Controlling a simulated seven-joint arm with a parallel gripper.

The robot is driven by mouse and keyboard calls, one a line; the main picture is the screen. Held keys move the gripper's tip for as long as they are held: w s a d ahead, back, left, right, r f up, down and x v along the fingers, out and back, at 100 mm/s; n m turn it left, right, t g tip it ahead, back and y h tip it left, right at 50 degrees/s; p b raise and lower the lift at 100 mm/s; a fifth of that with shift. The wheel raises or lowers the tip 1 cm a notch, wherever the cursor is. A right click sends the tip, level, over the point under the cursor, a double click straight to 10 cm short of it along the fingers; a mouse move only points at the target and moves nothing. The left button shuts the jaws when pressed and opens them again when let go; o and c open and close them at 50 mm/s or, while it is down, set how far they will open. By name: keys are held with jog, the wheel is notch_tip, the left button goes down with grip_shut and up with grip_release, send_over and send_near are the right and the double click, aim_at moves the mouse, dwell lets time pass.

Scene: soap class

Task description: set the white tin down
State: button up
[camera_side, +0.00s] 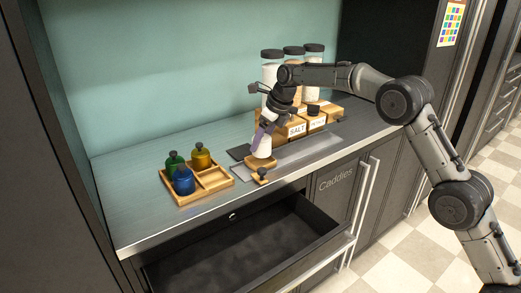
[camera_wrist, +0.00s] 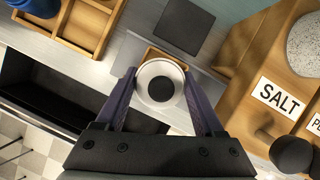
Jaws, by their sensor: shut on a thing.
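The white tin (camera_side: 265,148) is upright or nearly so in my gripper (camera_side: 261,139), above the small wooden stand (camera_side: 262,163) near the counter's front. In the wrist view, the white tin (camera_wrist: 144,93) shows from above as a white ring with a dark round centre. The two fingers of my gripper (camera_wrist: 160,84) close on its left and right sides. The wooden stand (camera_wrist: 150,53) shows partly behind the tin. I cannot tell whether the tin's base touches the stand.
A wooden box labelled SALT (camera_side: 296,130) and tall jars (camera_side: 272,56) stand behind. A drawer (camera_side: 240,246) is open below.

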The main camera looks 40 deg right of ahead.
aim_at(260, 150)
jog(key=shift+w+f, duration=0.4)
jog(key=shift+f, duration=1.45)
jog(key=shift+f, duration=0.15)
